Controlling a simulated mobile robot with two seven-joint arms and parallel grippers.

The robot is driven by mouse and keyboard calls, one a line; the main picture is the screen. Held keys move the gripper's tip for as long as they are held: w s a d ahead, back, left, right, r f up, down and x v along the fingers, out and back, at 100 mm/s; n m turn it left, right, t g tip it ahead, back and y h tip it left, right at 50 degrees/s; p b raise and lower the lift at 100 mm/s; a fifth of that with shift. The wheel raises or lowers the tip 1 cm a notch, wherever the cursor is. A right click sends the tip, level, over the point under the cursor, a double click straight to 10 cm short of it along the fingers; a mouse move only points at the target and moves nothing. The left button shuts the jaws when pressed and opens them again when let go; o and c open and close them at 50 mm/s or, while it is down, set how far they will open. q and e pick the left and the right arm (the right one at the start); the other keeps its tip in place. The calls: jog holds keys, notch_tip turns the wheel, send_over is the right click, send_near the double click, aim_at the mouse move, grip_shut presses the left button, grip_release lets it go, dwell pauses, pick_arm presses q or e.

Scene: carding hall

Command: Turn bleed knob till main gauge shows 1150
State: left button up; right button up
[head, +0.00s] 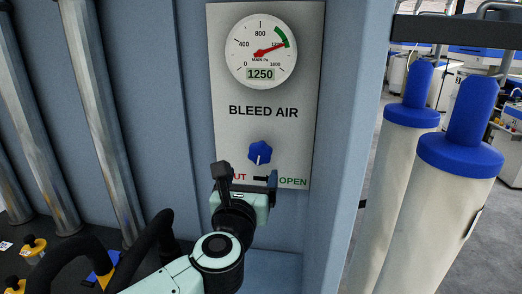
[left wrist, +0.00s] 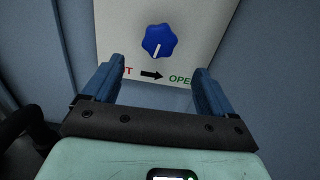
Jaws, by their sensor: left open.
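The blue bleed knob (head: 260,153) sits on a white panel (head: 225,130) under the words BLEED AIR. It also shows in the left wrist view (left wrist: 158,40), with its white pointer line aimed down and slightly left. The round main gauge (head: 261,50) above reads 1250 on its digital display, with a red needle pointing to the upper right. My left gripper (head: 250,172) is open and empty just below the knob. In the left wrist view its two blue fingers (left wrist: 153,85) stand apart, below the knob and not touching it. My right gripper is not in view.
The panel is fixed on a blue-grey wall (head: 345,130). Metal pipes (head: 95,110) run down the wall at left. Black hoses and yellow fittings (head: 33,247) lie at lower left. Large cream cylinders with blue caps (head: 460,155) stand at right.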

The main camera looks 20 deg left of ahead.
aim_at(259, 155)
pick_arm(q)
jog(key=p+x, duration=0.2)
jog(key=x, duration=1)
jog(key=shift+a+p, duration=0.1)
jog(key=shift+p, duration=0.25)
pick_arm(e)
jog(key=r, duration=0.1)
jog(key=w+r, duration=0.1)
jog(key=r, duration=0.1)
pick_arm(q)
jog(key=c, duration=1)
jog(key=shift+m, duration=0.3)
jog(key=m+p, duration=0.1)
jog(key=m, duration=0.4)
jog(key=m+p, duration=0.2)
jog(key=m, duration=0.4)
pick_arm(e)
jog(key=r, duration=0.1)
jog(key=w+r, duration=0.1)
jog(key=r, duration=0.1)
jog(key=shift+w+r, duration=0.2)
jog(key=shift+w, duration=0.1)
pick_arm(q)
jog(key=shift+m, duration=0.4)
